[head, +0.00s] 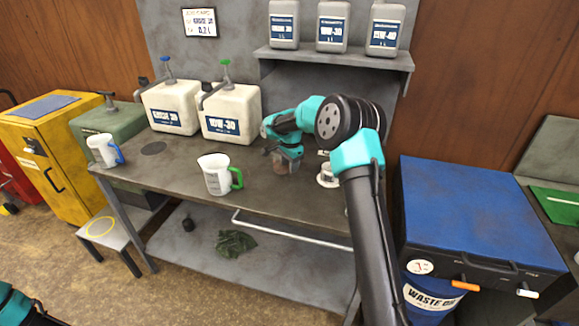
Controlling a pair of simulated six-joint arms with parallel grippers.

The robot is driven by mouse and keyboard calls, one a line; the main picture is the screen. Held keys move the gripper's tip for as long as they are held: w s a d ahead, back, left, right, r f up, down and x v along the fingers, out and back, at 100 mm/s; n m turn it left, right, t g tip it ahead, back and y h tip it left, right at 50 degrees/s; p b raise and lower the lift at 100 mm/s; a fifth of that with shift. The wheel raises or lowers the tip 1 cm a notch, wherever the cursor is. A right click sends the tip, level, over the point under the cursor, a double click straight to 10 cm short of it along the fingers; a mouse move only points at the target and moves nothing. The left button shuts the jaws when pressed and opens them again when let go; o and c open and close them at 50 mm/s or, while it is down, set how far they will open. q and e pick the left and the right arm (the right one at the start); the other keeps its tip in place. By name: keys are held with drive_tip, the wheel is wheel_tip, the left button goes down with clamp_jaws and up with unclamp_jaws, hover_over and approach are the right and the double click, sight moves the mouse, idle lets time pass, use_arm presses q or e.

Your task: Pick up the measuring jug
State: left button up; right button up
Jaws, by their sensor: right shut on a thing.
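A white measuring jug with a green handle (217,176) stands upright near the front of the dark workbench (190,192). A second white jug with a blue handle (102,151) stands at the bench's left end. My right gripper (287,158) is over the bench, right of the green-handled jug and apart from it. It is shut on a small grey-brown thing (284,164), partly hidden by the gripper and too small to identify. Only a bit of my left arm shows in the bottom left corner; its gripper is out of view.
Two white oil canisters with pumps, one marked 10W-30 (232,112), stand at the bench's back. A shelf (335,58) above holds grey bottles. A small white round thing (327,176) is right of my gripper. A blue-topped cabinet (480,210) stands at right, a yellow one (40,150) at left.

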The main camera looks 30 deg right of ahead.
wheel_tip(320, 180, up, 2)
drive_tip(key=shift+r, duration=0.1)
drive_tip(key=s+a+r, duration=0.1)
drive_tip(key=s+a, duration=0.7)
drive_tip(key=s, duration=0.5)
drive_tip(key=shift+s+a, duration=0.15)
drive_tip(key=shift+s, duration=0.1)
idle(0.3)
drive_tip(key=shift+r, duration=0.1)
idle(0.7)
